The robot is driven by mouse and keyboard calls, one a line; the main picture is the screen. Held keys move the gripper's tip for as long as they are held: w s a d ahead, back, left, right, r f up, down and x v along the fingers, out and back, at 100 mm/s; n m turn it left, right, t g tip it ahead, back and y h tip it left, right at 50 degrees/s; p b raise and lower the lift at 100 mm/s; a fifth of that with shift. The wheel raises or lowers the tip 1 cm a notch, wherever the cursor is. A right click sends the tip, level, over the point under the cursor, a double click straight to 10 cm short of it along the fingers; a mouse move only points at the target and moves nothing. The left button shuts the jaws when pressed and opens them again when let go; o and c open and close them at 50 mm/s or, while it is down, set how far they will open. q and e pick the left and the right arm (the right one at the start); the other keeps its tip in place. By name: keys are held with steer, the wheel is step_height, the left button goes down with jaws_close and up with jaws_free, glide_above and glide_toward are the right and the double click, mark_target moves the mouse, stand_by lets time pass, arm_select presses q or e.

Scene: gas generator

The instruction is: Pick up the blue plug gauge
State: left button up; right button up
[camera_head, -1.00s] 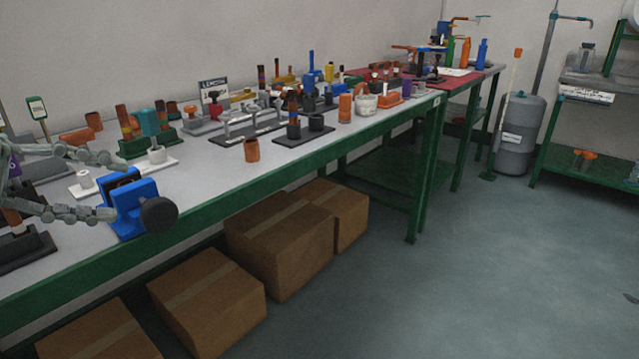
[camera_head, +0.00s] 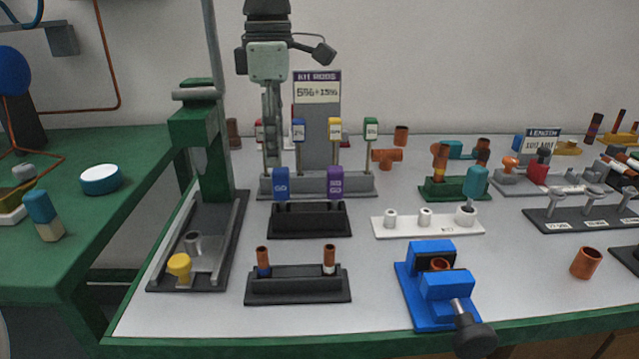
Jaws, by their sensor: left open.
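The blue plug gauge (camera_head: 281,184) stands upright at the left end of a black holder (camera_head: 310,222), with white lettering on its face. A purple plug gauge (camera_head: 335,182) stands at the holder's right end. My left gripper (camera_head: 271,165) hangs fingers-down from the top of the view. It is seen side-on, with its tips just above and slightly left of the blue gauge's top in the picture. I see nothing held. Its distance in depth from the gauge is hard to tell. My right gripper is not in view.
A rod stand with a sign (camera_head: 317,95) and coloured tags is behind. A green press (camera_head: 205,140) stands left. In front are a black holder (camera_head: 300,287) with two copper-topped pieces and a blue vise (camera_head: 445,290). A white block (camera_head: 440,222) is right.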

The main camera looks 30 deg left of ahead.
mark_target(281, 170)
arm_select(q)
steer(key=f, duration=0.4)
steer(key=d+f, duration=0.1)
steer(key=f, duration=0.1)
steer(key=shift+s+f+p, duration=0.15)
steer(key=shift+f+p, duration=0.2)
steer(key=shift+p, duration=0.05)
steer(key=shift+f, duration=0.2)
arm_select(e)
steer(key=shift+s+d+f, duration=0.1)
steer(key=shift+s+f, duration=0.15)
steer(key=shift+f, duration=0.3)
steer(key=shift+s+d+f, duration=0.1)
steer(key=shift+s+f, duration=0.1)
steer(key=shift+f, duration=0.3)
arm_select(q)
steer(key=shift+c, duration=0.6)
steer(key=c, duration=0.9)
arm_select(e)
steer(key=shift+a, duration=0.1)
